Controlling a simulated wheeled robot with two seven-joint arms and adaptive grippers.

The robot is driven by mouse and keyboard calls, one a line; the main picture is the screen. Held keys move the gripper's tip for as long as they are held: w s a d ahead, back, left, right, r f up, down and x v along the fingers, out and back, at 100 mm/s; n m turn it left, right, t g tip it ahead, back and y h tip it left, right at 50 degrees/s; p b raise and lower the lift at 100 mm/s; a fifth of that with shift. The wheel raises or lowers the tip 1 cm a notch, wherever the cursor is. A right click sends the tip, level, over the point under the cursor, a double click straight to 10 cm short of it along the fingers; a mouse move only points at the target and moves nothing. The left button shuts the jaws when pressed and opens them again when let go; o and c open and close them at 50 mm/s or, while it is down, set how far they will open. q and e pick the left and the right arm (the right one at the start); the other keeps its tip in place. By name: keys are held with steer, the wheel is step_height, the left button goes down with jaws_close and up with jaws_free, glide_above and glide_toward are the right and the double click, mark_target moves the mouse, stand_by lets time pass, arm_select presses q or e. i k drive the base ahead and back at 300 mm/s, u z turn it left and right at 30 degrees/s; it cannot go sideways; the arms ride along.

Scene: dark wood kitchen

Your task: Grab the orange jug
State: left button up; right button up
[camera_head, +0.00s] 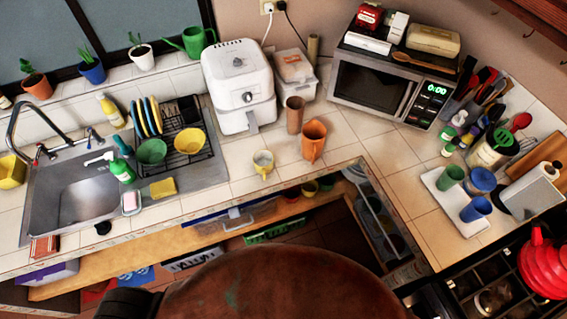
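The orange jug (314,141) stands upright on the white tiled counter (365,131), right of the middle, near the counter's inner front edge. A brown tumbler (294,115) stands just behind it to the left. A yellow mug (263,165) stands in front of it to the left, apart from it. Neither of my grippers shows in the head view, so nothing is seen touching the jug.
A white air fryer (238,85) stands behind left, and a microwave (371,85) behind right. A white tray (444,206) with cups is at right. Open shelves lie below. A large rounded brown surface (265,290) fills the bottom middle. Counter right of the jug is clear.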

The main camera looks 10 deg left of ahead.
mark_target(314, 132)
steer(key=u, duration=0.3)
steer(key=k, duration=0.8)
steer(key=u, duration=0.85)
steer(key=i, duration=1.4)
steer(key=z, duration=0.7)
